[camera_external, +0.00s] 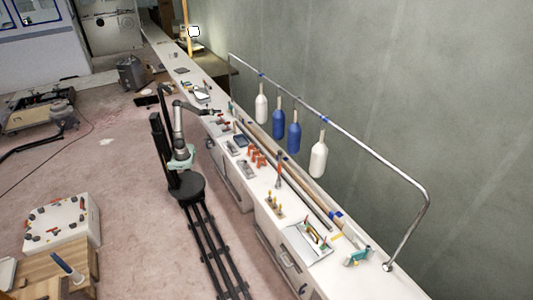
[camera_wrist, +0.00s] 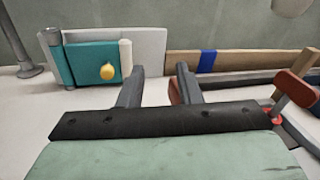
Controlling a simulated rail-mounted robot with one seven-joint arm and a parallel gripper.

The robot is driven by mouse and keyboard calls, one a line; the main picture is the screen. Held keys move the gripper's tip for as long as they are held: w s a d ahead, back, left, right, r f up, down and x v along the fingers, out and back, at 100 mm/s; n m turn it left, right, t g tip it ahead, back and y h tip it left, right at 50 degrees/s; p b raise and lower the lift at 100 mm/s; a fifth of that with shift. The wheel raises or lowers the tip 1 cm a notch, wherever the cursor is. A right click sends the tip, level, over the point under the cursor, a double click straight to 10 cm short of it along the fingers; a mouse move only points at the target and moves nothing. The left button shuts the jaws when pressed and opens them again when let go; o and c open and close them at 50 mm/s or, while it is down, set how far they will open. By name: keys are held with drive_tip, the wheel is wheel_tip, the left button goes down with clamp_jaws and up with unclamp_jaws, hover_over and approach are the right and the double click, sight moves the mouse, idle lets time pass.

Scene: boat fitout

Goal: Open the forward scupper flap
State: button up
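In the wrist view a teal flap (camera_wrist: 91,63) with a round yellow knob (camera_wrist: 107,72) stands upright at the left, between a grey hinge-like post and a pale cylinder. It looks closed against its pale housing (camera_wrist: 148,45). My gripper (camera_wrist: 159,82) is open and empty, its two dark fingers apart. The knob is left of and beyond the left finger, and nothing touches it. In the external view my gripper (camera_external: 217,112) is over the far part of the white bench; the flap there is too small to tell. A similar teal unit (camera_external: 355,257) sits at the bench's near end.
A metal rail post (camera_wrist: 22,50) stands left of the flap. A wooden pole with a blue band (camera_wrist: 208,60) lies to the right. A red-brown lever (camera_wrist: 294,90) is close to my gripper's right side. Blue and white fenders (camera_external: 293,138) hang from the rail (camera_external: 345,133).

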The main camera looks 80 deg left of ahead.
drive_tip(key=s+a+f+n+y, duration=0.1)
drive_tip(key=a+f, duration=0.1)
drive_tip(key=s+a+f+n+y+b, duration=0.1)
drive_tip(key=s+f+n, duration=0.1)
drive_tip(key=f, duration=0.1)
drive_tip(key=s+a+f+n+y, duration=0.1)
drive_tip(key=s+a+f, duration=0.1)
drive_tip(key=shift+s+a+f+n+b, duration=0.15)
drive_tip(key=shift+a+f+n+b, duration=0.15)
drive_tip(key=shift+n+b, duration=0.1)
drive_tip(key=shift+a+f, duration=0.1)
drive_tip(key=shift+f, duration=0.1)
drive_tip(key=b+x, duration=0.1)
drive_tip(key=x, duration=0.7)
drive_tip(key=b+x, duration=0.1)
drive_tip(key=x, duration=0.8)
drive_tip(key=shift+a+f, duration=0.1)
drive_tip(key=shift+a, duration=0.15)
clamp_jaws()
